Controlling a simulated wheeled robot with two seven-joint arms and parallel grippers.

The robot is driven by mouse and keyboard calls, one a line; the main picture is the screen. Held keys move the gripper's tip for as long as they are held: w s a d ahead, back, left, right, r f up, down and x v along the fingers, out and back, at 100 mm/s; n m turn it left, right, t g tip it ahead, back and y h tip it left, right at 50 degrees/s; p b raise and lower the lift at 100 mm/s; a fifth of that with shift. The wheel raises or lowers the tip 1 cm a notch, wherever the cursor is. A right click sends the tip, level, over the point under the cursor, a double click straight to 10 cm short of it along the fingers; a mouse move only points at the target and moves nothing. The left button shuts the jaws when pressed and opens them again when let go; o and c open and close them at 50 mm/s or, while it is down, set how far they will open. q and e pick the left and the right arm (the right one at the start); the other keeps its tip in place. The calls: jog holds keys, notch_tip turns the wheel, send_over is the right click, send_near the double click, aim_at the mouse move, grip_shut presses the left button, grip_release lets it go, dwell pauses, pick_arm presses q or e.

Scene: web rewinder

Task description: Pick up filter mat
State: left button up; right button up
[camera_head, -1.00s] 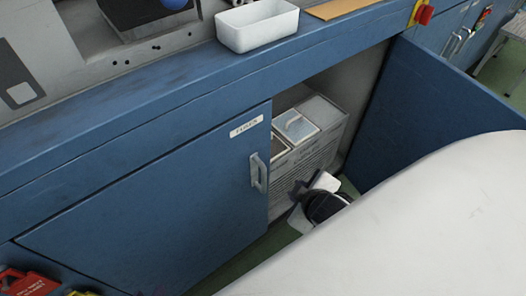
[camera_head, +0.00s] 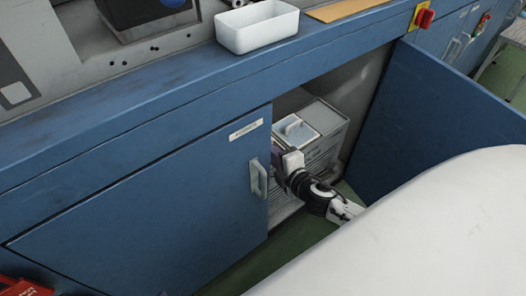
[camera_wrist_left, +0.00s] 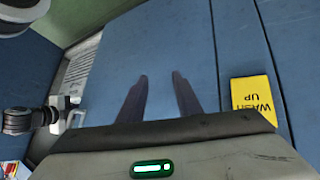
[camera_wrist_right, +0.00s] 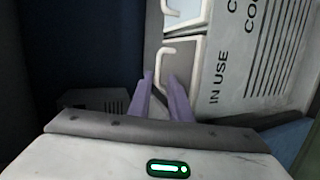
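The open cabinet holds a pale box (camera_head: 322,158) with printed sides. A light panel with a white handle, likely a filter mat (camera_head: 297,127), lies in its top. In the right wrist view two such panels with handles show, a bluish one (camera_wrist_right: 186,10) and a greyer one (camera_wrist_right: 190,72), beside "IN USE" print. My right gripper (camera_wrist_right: 164,82) is open and empty, its fingertips close to the greyer panel's handle; I cannot tell if they touch. In the head view its fingers are largely hidden at the box. My left gripper (camera_wrist_left: 159,80) is open and empty, facing blue cabinet panels.
The closed blue door (camera_head: 150,205) with a handle is left of the opening; the open door (camera_head: 430,120) stands at the right. A white bin (camera_head: 257,27) sits on the ledge above. A yellow "WASH UP" label (camera_wrist_left: 252,98) is in the left wrist view.

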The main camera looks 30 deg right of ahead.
jog(key=x, duration=0.2)
jog(key=b+x, duration=0.1)
jog(key=x, duration=0.2)
jog(key=shift+d+r, duration=0.15)
jog(key=shift+d, duration=0.05)
grip_shut()
jog(key=shift+r, duration=0.1)
